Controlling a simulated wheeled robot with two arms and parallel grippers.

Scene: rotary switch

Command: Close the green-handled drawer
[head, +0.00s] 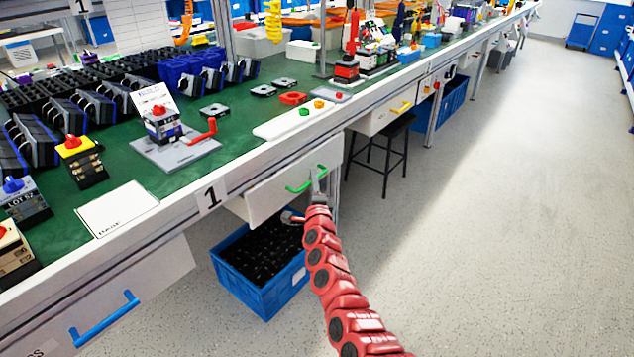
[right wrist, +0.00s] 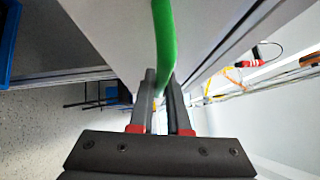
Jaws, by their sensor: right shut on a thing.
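The drawer (head: 268,197) has a pale front and a green handle (head: 298,188). It sits under the bench edge, just right of the label "1". My left gripper is not in view.
A blue crate (head: 262,288) of dark parts stands on the floor below the drawer. A blue-handled drawer (head: 150,283) is at the lower left, a yellow-handled one (head: 378,116) farther right. A dark stool (head: 390,150) stands beyond. The floor at right is clear.

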